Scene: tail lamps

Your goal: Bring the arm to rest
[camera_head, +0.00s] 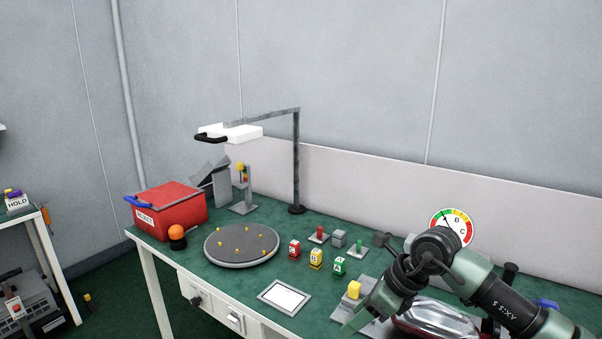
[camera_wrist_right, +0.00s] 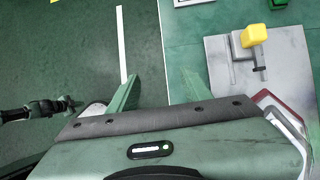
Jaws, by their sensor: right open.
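My right arm comes in from the right in the head view, and its gripper (camera_head: 358,318) hangs low over the front edge of the green bench (camera_head: 225,281). In the right wrist view the two green fingers of the right gripper (camera_wrist_right: 156,92) stand wide apart with nothing between them. A grey fixture with a yellow block (camera_head: 354,289) is close beside the gripper; the yellow block also shows in the right wrist view (camera_wrist_right: 254,35). A dark jointed arm (camera_wrist_right: 38,109), seemingly my left, shows small at the left of the right wrist view; its jaws are unclear.
A clear and red tail lamp (camera_head: 432,318) lies under my right forearm, partly hidden. A round grey tray (camera_head: 241,258), a red crate (camera_head: 170,207), a lamp on a post (camera_head: 297,165) and coloured blocks (camera_head: 316,259) stand farther left. A dial (camera_head: 453,225) is behind my wrist.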

